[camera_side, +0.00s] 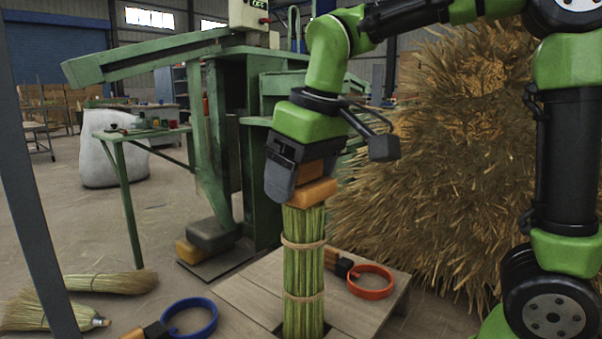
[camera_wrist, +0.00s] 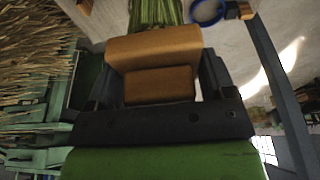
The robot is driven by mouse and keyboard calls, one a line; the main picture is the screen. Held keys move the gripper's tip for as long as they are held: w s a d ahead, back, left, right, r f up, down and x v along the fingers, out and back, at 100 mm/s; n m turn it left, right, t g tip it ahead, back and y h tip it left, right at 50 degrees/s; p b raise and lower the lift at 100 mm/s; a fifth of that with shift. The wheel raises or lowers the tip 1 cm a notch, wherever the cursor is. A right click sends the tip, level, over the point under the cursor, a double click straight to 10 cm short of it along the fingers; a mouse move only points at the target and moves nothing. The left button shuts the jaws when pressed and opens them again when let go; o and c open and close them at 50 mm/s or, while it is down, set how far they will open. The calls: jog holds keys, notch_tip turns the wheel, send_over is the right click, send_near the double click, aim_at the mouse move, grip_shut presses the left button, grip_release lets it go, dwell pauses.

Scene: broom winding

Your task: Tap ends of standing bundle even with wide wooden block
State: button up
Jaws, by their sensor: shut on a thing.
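The bundle (camera_side: 303,262) of green straw stands upright on a low wooden platform, tied with two pale bands. Its upper stalks also show in the wrist view (camera_wrist: 155,14). The wide wooden block (camera_side: 312,191) lies across the bundle's top end and looks to be touching it. The block also fills the middle of the wrist view (camera_wrist: 155,45). My gripper (camera_side: 296,179) points down above the bundle, its dark fingers shut on the block's narrower upper part. The block hides the stalk ends, so I cannot tell how even they are.
The wooden platform (camera_side: 242,296) has bare boards around the bundle. An orange ring tool (camera_side: 371,281) lies at its right, a blue ring tool (camera_side: 190,318) at lower left. A large straw heap (camera_side: 430,170) rises behind on the right. A green machine (camera_side: 222,130) stands behind.

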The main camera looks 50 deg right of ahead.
jog(key=shift+f, duration=0.5)
dwell(1.0)
jog(key=shift+r, duration=0.1)
jog(key=shift+r, duration=3.5)
jog(key=shift+f, duration=0.1)
jog(key=shift+f, duration=2.9)
jog(key=shift+f, duration=0.6)
jog(key=shift+r, duration=3.6)
